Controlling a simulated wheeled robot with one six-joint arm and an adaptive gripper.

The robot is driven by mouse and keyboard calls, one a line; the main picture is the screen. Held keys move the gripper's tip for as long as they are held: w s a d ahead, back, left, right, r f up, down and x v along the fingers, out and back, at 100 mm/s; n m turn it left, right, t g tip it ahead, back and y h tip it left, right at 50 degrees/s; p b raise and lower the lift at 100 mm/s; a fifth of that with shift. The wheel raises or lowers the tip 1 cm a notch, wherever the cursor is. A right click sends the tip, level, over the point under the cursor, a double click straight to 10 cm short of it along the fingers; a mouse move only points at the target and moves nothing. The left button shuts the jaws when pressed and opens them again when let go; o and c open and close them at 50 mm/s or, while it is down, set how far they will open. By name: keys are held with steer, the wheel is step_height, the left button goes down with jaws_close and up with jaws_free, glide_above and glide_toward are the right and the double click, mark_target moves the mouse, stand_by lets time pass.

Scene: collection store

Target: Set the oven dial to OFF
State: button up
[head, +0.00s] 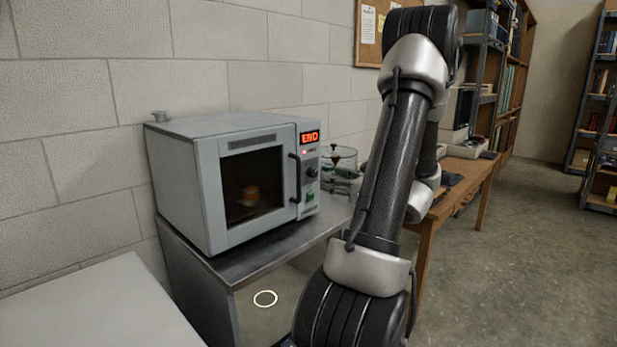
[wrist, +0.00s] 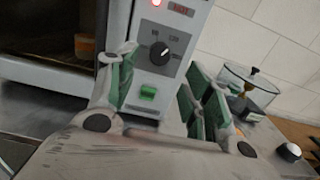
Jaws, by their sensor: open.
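The dark round dial (head: 311,171) is on the panel at the right, below the display. In the wrist view the dial (wrist: 159,53) has a pale pointer mark; the labels around it are too small to read surely. My gripper (wrist: 162,92) is open, its green-padded fingers spread below the dial with nothing between them.
A red light (wrist: 155,29) and a green button (wrist: 148,92) sit above and below the dial. The door handle (head: 295,178) is just left of the panel. A glass vessel (head: 339,160) stands right of the oven. A wooden table (head: 462,185) is farther right.

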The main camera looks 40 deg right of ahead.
mark_target(315, 174)
steer(key=w, duration=0.6)
steer(key=shift+w+a, duration=0.25)
steer(key=shift+w, duration=0.1)
steer(key=c, duration=1)
